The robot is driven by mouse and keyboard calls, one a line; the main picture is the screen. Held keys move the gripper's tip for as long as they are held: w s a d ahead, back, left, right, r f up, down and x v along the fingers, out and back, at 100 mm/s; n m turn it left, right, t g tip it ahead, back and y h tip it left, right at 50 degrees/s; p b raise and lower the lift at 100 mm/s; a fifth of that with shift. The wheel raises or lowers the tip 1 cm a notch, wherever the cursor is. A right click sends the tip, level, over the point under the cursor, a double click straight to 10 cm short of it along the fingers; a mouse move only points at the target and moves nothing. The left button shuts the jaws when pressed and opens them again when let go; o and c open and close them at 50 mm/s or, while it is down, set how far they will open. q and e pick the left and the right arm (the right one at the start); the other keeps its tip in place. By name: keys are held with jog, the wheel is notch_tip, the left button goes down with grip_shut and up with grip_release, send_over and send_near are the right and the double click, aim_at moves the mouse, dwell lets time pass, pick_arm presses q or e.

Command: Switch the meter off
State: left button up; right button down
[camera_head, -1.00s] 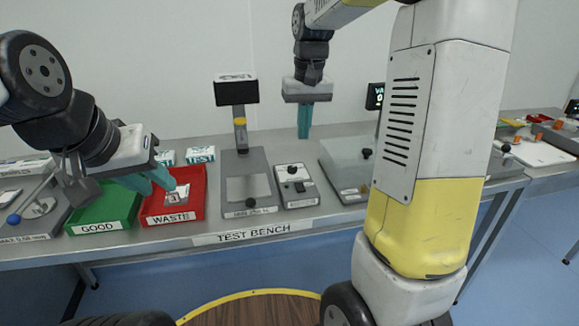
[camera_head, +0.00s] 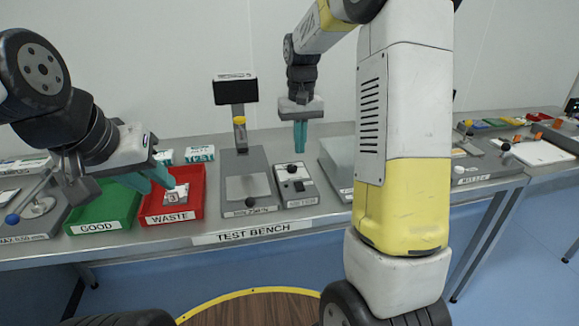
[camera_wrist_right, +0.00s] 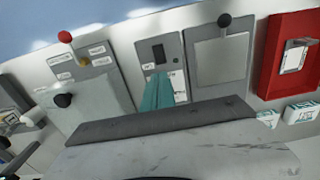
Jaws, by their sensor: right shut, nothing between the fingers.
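The small grey box with a dark window and a black knob (camera_head: 295,186), which looks like the meter, lies on the test bench. It also shows in the right wrist view (camera_wrist_right: 159,52), where the window looks dark. My right gripper (camera_head: 300,150) points down, shut and empty, above the back of this box. In the right wrist view its teal fingers (camera_wrist_right: 159,93) overlap the box's near part; I cannot tell whether they touch it. My left gripper (camera_head: 158,187) is open over the green and red bins, apart from the meter.
A grey test stand (camera_head: 246,160) with a dark screen stands just left of the box. The red WASTE bin (camera_head: 171,217) holds a packet; the green GOOD bin (camera_head: 99,227) is beside it. Another plate device (camera_head: 337,165) stands close on the right, partly behind my right arm.

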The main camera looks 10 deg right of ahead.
aim_at(299, 183)
notch_tip(299, 183, down, 10)
jog(key=shift+f, duration=0.15)
dwell(0.4)
jog(key=shift+f, duration=0.2)
